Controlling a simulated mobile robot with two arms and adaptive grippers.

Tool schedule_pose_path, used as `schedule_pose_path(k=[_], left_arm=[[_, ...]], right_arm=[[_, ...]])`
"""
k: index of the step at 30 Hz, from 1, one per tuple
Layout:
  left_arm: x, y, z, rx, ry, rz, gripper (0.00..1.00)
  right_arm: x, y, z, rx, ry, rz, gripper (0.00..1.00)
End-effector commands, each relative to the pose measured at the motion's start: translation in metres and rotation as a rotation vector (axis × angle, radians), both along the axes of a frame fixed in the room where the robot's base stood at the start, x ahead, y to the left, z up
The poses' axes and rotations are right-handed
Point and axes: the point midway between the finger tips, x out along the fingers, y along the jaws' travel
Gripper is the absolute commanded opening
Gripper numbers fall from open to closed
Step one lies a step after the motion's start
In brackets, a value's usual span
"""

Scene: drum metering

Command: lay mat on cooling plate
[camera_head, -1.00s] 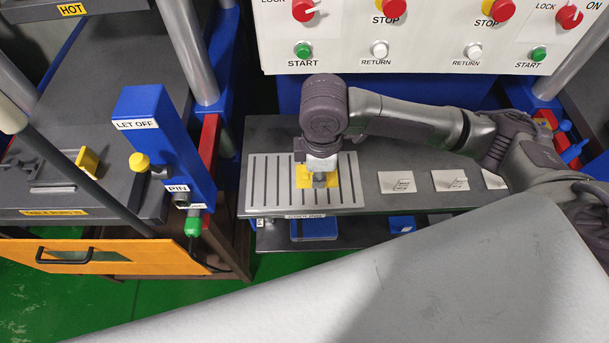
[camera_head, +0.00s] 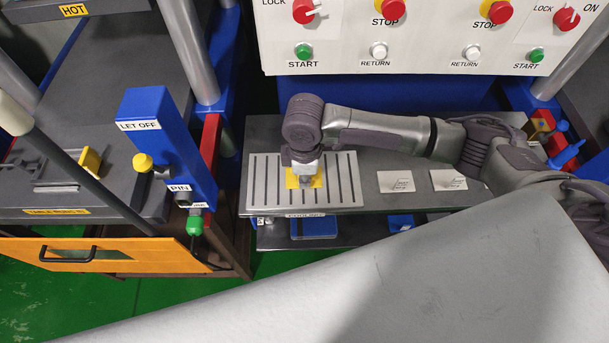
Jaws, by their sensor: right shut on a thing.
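The cooling plate (camera_head: 346,195) is a light grey slotted plate at the front left of the dark bench, with a label on its front edge. My right gripper (camera_head: 306,181) points down over the middle of this plate. It is shut on a small yellow piece (camera_head: 291,182), which looks like the mat. The gripper hides part of the yellow piece. I cannot tell whether the piece touches the plate or is just above it. My left gripper is not in view.
Two pale cards (camera_head: 396,181) lie on the bench right of the plate. A blue LET OFF post (camera_head: 160,140) with a yellow knob stands to the left. A control panel (camera_head: 425,40) with buttons is behind. An orange drawer (camera_head: 120,256) is at lower left.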

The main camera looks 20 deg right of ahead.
Motion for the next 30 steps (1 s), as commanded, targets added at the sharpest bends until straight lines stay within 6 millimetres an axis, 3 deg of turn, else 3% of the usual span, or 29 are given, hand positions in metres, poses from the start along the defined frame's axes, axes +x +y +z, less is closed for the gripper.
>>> schedule_pose_path(k=[1, 6, 17, 20, 30], left_arm=[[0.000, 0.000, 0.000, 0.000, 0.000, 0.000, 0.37], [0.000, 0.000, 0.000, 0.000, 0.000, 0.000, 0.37], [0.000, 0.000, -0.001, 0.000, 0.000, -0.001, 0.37], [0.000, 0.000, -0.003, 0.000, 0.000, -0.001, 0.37], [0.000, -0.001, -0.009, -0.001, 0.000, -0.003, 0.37]], right_arm=[[0.000, 0.000, -0.001, 0.000, 0.001, 0.000, 0.09], [0.000, 0.000, -0.001, 0.000, 0.000, 0.000, 0.32], [0.000, 0.000, 0.005, 0.001, -0.001, 0.000, 0.32], [0.001, 0.000, 0.018, 0.001, -0.003, 0.000, 0.32], [0.000, 0.001, 0.090, 0.002, -0.004, 0.001, 0.32]])
